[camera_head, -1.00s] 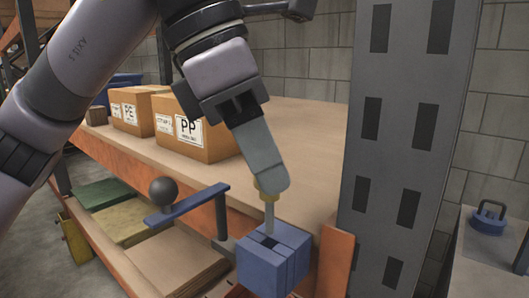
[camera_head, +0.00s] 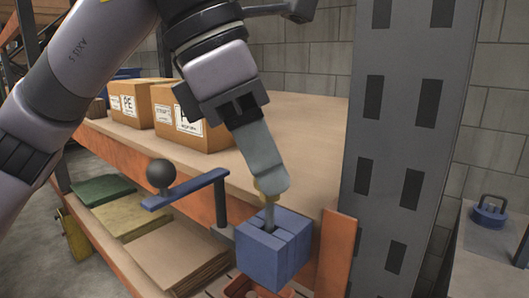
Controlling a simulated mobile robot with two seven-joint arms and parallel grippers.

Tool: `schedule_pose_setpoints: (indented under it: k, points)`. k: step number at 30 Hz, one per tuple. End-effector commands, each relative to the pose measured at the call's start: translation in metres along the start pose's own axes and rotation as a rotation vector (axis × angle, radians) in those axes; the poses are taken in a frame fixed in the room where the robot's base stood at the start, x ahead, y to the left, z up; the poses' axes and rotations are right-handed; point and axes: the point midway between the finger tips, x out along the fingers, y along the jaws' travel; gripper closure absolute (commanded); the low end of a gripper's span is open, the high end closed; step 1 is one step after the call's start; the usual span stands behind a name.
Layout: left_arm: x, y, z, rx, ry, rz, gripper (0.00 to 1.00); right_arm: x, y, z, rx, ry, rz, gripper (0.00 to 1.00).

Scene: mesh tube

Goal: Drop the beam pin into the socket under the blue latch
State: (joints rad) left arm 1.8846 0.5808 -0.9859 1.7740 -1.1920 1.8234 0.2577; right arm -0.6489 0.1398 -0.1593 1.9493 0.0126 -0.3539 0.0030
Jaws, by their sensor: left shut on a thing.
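My left gripper (camera_head: 264,180) is shut on the beam pin (camera_head: 269,214), a grey shaft with a brass-yellow collar just below the fingers. It holds the pin upright over the blue socket block (camera_head: 272,258). The pin's lower end is at the opening in the block's top and looks to be inside it; how deep I cannot tell. The blue latch (camera_head: 190,189), a flat bar with a dark ball knob (camera_head: 160,173), is swung out to the left on its post, clear of the socket's top. My right gripper is not in view.
A grey perforated upright (camera_head: 400,130) stands close to the right of the block. Cardboard boxes (camera_head: 165,115) stand on the shelf (camera_head: 300,125) behind. A blue ring-handled object (camera_head: 489,212) is on a grey surface at far right. A reddish tray shows below the block.

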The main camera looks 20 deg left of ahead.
Motion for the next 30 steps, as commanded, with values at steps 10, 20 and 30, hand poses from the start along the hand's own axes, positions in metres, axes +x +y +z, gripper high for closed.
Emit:
schedule_pose_setpoints:
  k: [10, 20, 30]
  points:
    - [0.009, 0.0, -0.004, 0.0, -0.001, 0.0, 0.96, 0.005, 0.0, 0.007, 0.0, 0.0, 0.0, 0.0]
    - [0.017, 0.0, -0.007, 0.0, -0.001, 0.0, 0.96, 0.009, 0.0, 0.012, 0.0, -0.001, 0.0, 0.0]
    - [0.024, 0.0, -0.011, 0.0, -0.001, 0.0, 0.96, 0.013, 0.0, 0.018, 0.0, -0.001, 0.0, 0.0]
